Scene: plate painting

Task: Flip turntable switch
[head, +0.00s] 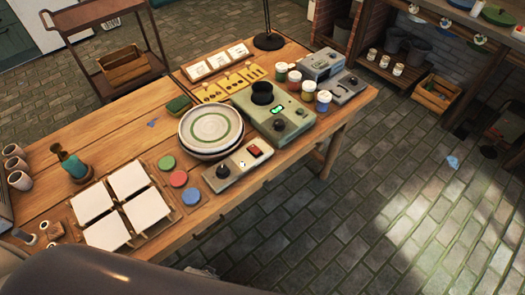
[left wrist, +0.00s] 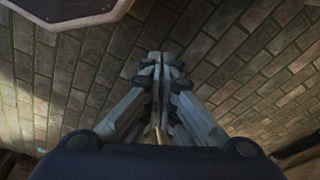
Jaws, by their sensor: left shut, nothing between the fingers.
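The turntable carries a cream plate with a green ring (head: 211,124) on the wooden workbench. In front of it sits a grey control box (head: 232,172) with a black knob (head: 223,171) and a red switch (head: 254,151). Which way the switch is tipped is too small to tell. My left gripper (left wrist: 158,62) shows in the left wrist view, shut and empty, with brick-patterned floor behind it. Neither gripper shows in the head view, so the left one's distance from the switch cannot be told.
A green-grey machine (head: 274,117) stands right behind the control box, with paint jars (head: 308,89) beside it. Red, green and blue discs (head: 179,178) and white tiles (head: 128,178) lie to the left. A dark rounded shape covers the lower left.

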